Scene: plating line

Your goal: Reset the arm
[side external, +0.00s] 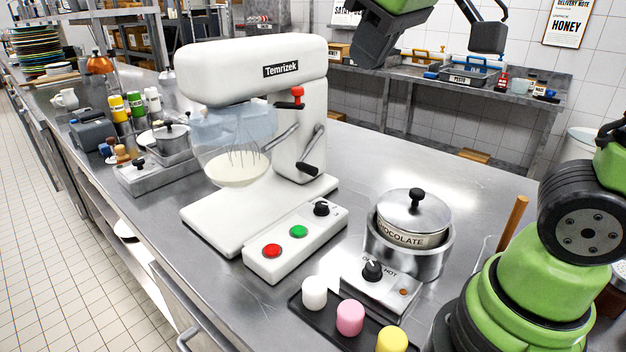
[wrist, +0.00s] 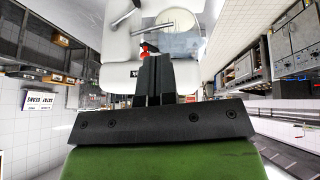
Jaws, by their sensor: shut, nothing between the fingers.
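My gripper (wrist: 153,62) is shut and empty; its two black fingers lie side by side in the middle of the wrist view. In the side view part of my arm's black and green end hangs at the top edge, right of the mixer head and above the counter, apart from everything. The white stand mixer (side external: 240,70) stands on the steel counter, with a whisk in a clear bowl of pale batter (side external: 238,172). The mixer also shows beyond my fingers in the wrist view (wrist: 118,77).
A lidded chocolate pot (side external: 412,222) sits in its warmer at the front right. White, pink (side external: 350,317) and yellow pieces stand on a dark tray. A wooden handle (side external: 512,222) rises nearby. Bottles (side external: 118,108) and a smaller pot (side external: 171,137) stand left. Counter behind the chocolate pot is clear.

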